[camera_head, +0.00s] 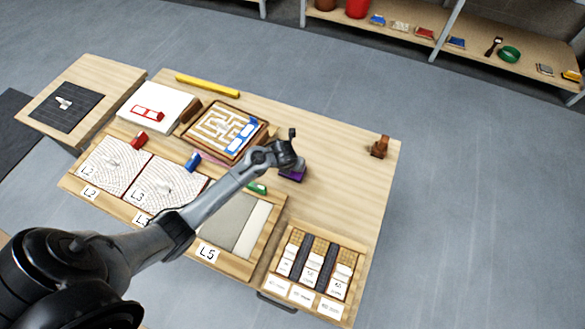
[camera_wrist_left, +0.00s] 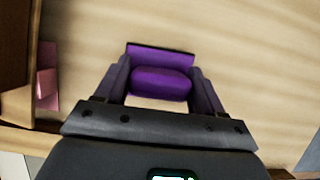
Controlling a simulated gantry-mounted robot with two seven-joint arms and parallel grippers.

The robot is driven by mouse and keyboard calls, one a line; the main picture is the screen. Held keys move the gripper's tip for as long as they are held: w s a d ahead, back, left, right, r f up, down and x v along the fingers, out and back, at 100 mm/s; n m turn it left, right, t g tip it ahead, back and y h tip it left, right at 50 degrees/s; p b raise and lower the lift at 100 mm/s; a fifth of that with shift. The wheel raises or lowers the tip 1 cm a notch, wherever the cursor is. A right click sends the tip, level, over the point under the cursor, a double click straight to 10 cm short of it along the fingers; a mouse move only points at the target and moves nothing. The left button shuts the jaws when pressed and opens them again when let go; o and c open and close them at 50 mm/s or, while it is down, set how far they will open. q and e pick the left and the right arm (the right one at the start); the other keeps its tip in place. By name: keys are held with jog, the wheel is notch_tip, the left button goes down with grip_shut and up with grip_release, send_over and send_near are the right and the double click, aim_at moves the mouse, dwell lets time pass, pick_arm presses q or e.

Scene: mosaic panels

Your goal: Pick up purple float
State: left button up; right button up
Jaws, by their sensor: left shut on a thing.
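The purple float (camera_head: 297,177) shows just below my left gripper (camera_head: 290,168) in the head view, right of the panels. In the left wrist view the purple float (camera_wrist_left: 160,84) sits between the two dark fingers of my left gripper (camera_wrist_left: 162,90). The fingers are closed on its sides. A flat purple part extends beyond it at the far side. Whether it touches the table is hard to tell. My right gripper is in neither view.
Red (camera_head: 138,141), blue (camera_head: 193,161) and green (camera_head: 257,188) handled pieces stand by the mosaic panels. A maze-like board (camera_head: 205,153) lies behind. A sectioned tile tray (camera_head: 355,249) is at front right. The table (camera_head: 330,150) is clear right of my gripper, up to a brown object (camera_head: 379,147).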

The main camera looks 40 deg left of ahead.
pick_arm(q)
jog(key=shift+r, duration=0.15)
jog(key=shift+c, duration=0.3)
jog(key=shift+r+p, duration=0.45)
jog(key=shift+r, duration=0.1)
notch_tip(320, 180, up, 4)
jog(key=shift+f+p, duration=0.2)
jog(key=shift+p, duration=0.9)
jog(key=w+d+r+p, duration=0.1)
jog(key=d+r+p, duration=0.2)
jog(key=d+r, duration=0.3)
jog(key=d, duration=0.5)
jog(key=shift+w+d, duration=0.25)
jog(key=shift+d, duration=0.05)
